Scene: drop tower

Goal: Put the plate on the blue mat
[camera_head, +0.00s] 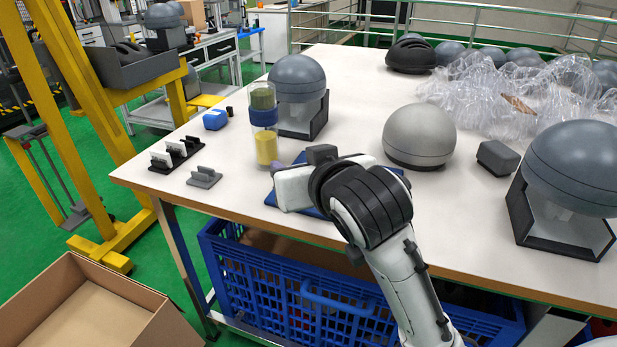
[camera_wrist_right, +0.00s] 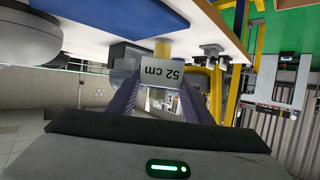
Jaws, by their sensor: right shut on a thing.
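A small grey plate marked "52 cm" (camera_wrist_right: 165,76) stands between the fingers of my right gripper (camera_wrist_right: 160,98) in the right wrist view. The fingers are shut on it. In the head view my right gripper (camera_head: 277,172) is over the left part of the blue mat (camera_head: 310,211), and its body and wrist cover much of the mat. I cannot make out the plate in the head view. I cannot tell whether the plate touches the mat. My left gripper is not in view.
A clear cylinder with a blue band (camera_head: 264,118) stands just behind the gripper. Small dark holders (camera_head: 176,153) and a grey block (camera_head: 204,178) sit left. A grey dome (camera_head: 419,136) stands right.

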